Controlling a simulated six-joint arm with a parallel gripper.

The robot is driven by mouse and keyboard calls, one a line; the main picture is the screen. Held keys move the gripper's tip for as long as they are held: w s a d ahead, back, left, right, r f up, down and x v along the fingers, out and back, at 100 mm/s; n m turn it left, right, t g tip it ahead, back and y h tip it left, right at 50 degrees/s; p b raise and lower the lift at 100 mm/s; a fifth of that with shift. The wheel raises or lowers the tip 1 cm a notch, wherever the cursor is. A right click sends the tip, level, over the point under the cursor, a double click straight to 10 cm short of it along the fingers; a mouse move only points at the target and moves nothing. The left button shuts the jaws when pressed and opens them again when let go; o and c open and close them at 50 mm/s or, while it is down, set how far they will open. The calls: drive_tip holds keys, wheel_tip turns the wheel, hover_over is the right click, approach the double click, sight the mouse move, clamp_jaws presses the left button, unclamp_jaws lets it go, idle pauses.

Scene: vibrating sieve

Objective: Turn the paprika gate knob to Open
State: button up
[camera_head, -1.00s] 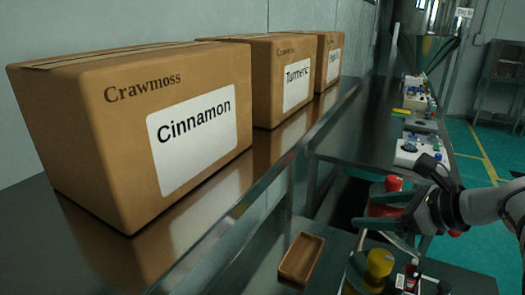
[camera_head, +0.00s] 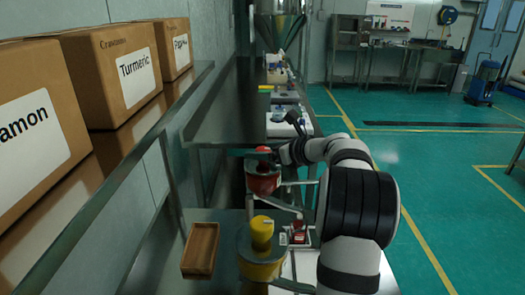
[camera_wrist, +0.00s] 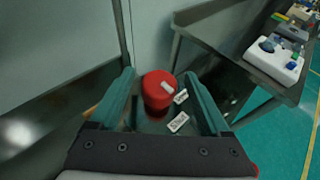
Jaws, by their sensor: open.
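A red cylindrical knob (camera_wrist: 158,90) with a white mark stands between the spread teal fingers of my gripper (camera_wrist: 163,98) in the wrist view. The fingers are open on either side of it; I cannot tell whether either touches it. Two small white labels (camera_wrist: 178,122) lie beside it, too small to read. In the head view the red knob (camera_head: 263,151) tops a red body at the far end of my arm, where my gripper is hard to make out. A yellow knob (camera_head: 262,232) stands nearer, on a yellow body.
A brown tray (camera_head: 201,250) lies left of the yellow knob. Cardboard boxes, one marked Turmeric (camera_head: 112,72), line the shelf at left. White control boxes (camera_head: 289,123) stand on the bench beyond. Green floor lies open at right.

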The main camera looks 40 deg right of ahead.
drive_tip(key=shift+w+f, duration=0.1)
drive_tip(key=shift+w, duration=0.05)
clamp_jaws()
idle(0.4)
drive_tip(key=shift+n+y, duration=1)
drive_tip(key=shift+y, duration=0.2)
drive_tip(key=shift+n+g+y, duration=0.9)
drive_tip(key=shift+n+y, duration=1)
drive_tip(key=shift+y, duration=0.2)
